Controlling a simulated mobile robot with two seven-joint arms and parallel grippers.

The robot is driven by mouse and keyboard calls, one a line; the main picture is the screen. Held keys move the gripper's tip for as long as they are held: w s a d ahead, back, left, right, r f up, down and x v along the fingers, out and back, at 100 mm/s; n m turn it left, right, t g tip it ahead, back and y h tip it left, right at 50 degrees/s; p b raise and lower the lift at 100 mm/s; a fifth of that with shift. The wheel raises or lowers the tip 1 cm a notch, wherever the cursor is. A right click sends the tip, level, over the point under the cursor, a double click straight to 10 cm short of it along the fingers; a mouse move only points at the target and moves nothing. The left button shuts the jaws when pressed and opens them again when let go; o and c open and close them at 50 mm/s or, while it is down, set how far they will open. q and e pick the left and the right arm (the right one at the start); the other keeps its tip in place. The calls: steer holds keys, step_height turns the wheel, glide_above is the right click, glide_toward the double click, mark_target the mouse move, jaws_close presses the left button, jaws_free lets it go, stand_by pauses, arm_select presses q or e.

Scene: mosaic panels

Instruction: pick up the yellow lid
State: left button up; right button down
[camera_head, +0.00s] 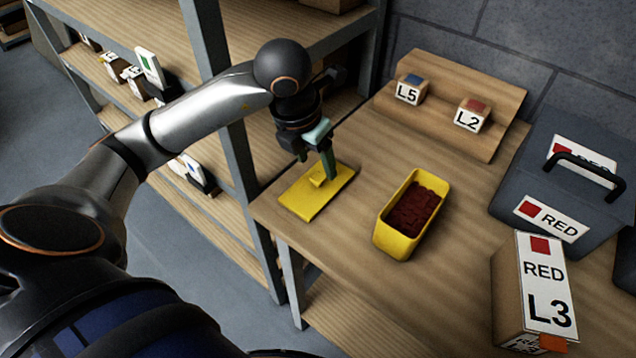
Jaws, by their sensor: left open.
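The yellow lid (304,203) lies flat on the wooden table at its left end, with a small raised handle (318,178) on top. My left gripper (325,172) is open and points down just over the lid, with its fingers close to the handle. Whether a finger touches the handle cannot be told. An open yellow box (398,239) filled with dark red pieces stands to the right of the lid. My right gripper does not show.
A wooden board (497,146) at the back holds blocks marked L5 (410,90) and L2 (471,116). A dark case (545,170) labelled RED and a box (533,290) marked RED L3 stand at right. Shelves (225,190) with metal posts stand left of the table.

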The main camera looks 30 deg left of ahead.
mark_target(317, 177)
arm_select(q)
steer(key=x, duration=0.4)
steer(key=shift+s+a+f, duration=0.15)
steer(key=shift+s+f, duration=0.05)
steer(key=shift+f, duration=0.25)
jaws_close()
